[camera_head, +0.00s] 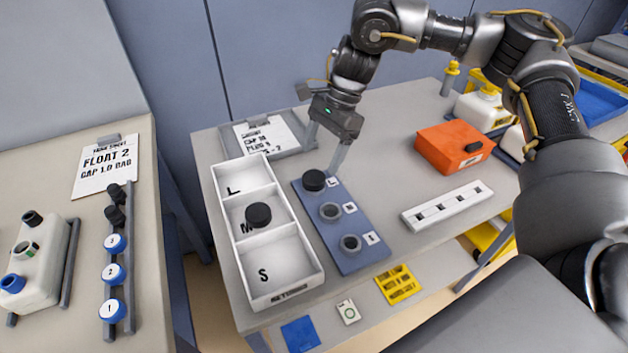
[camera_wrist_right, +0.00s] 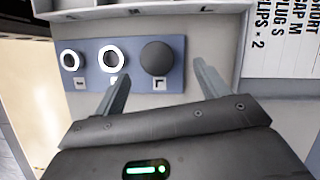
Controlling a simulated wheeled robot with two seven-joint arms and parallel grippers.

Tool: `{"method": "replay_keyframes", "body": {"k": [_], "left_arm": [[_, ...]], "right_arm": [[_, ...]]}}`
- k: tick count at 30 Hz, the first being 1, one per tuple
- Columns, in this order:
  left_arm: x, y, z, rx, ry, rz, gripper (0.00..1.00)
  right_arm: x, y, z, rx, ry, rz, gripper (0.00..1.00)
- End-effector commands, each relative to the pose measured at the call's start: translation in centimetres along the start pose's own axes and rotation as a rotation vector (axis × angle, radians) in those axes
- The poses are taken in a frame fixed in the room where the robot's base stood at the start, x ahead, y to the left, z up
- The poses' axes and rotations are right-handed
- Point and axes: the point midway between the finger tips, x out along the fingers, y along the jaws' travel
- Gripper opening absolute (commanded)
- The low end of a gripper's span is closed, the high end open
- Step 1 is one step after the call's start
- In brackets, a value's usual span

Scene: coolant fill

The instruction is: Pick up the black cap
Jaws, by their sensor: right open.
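A black cap (camera_head: 314,180) sits on the far position of the blue board (camera_head: 352,258); in the right wrist view this cap (camera_wrist_right: 157,58) is beside the L label. Another black cap (camera_head: 258,214) lies in the M compartment of the white tray (camera_head: 310,268). My right gripper (camera_head: 324,155) is open and empty, with its fingers pointing down near the cap on the board. In the right wrist view the fingertips (camera_wrist_right: 160,76) lie to either side of that cap, with no contact visible. My left gripper is not in view.
Two grey rings (camera_head: 330,211) stand on the blue board. A clipboard (camera_head: 262,138) lies behind the tray. An orange box (camera_head: 455,147) and a white slotted strip (camera_head: 447,206) are to the right. The left table holds a white tank (camera_head: 38,265) and a rack with blue and black caps.

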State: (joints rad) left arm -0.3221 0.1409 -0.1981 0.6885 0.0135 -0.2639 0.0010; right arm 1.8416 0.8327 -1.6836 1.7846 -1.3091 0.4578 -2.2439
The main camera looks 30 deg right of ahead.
Motion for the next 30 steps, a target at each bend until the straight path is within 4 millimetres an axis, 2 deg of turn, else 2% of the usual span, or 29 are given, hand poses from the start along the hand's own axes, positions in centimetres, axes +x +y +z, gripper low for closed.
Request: {"method": "replay_keyframes", "body": {"k": [11,20,30], "left_arm": [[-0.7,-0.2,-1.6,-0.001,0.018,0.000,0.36],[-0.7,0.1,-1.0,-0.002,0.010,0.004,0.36],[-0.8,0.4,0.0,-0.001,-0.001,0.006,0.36]], "right_arm": [[4.6,0.6,0.0,0.001,0.001,0.002,0.74],[5.1,0.5,0.0,0.001,0.000,0.000,0.74],[5.1,0.5,0.0,0.001,0.000,0.000,0.30]]}}
